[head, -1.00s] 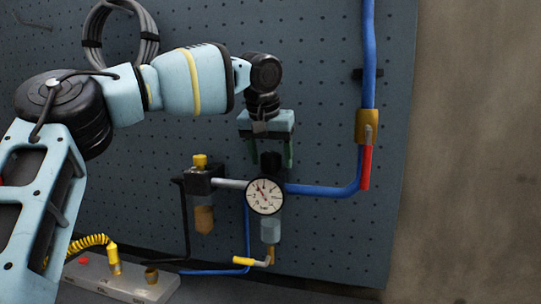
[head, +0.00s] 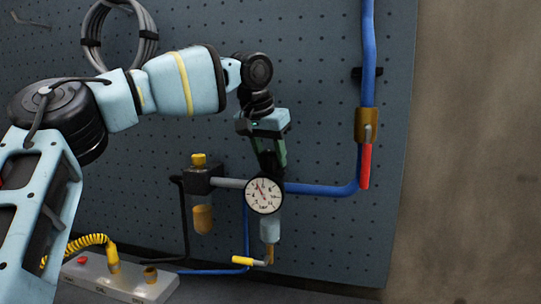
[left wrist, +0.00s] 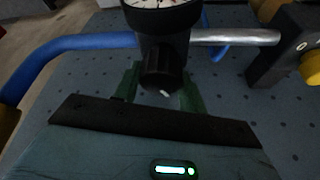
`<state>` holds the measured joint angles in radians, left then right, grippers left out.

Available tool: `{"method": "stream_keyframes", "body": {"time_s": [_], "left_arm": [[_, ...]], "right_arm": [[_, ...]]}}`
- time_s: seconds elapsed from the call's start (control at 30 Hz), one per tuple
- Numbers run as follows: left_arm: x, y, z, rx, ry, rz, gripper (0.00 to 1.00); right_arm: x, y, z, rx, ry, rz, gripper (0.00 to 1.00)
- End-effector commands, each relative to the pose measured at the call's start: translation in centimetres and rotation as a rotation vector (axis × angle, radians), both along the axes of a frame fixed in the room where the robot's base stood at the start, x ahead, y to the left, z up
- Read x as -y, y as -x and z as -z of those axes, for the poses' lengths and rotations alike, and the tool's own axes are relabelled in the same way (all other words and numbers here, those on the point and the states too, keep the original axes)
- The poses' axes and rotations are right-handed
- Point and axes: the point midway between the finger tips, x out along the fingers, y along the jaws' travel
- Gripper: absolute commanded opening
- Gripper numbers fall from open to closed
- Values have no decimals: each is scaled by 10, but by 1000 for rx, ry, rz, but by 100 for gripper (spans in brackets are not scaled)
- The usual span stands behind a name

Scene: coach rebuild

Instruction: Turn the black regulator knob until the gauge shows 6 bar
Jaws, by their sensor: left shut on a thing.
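The round white gauge (head: 264,196) faces me on the regulator in the head view. Its needle points up and to the left; the figures are too small to read surely. The black regulator knob (left wrist: 162,68) shows in the left wrist view with a small white mark, just below the gauge's dark rim there. My left gripper (head: 271,160) reaches down from above the gauge, its green fingers on either side of the knob and shut on it. In the head view the fingers largely hide the knob. My right gripper is in neither view.
A filter unit with a yellow cap (head: 199,160) stands left of the gauge. A blue pipe (head: 322,189) runs right to a valve with a red lever (head: 366,165). A grey manifold (head: 125,281) and yellow coiled hose (head: 92,240) are lower left. The pegboard lies close behind.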

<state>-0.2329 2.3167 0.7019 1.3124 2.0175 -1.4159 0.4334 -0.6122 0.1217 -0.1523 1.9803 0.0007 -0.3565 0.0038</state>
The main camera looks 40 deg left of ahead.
Motion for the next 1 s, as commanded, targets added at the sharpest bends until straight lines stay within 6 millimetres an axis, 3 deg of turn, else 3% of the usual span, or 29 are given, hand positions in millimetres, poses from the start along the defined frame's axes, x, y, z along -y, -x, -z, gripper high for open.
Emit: {"method": "stream_keyframes", "body": {"time_s": [0.5,1.0], "left_arm": [[0,0,0,2,2,357,18],[0,0,-1,3,0,451,18]], "right_arm": [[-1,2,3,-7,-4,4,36],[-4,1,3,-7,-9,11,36]]}}
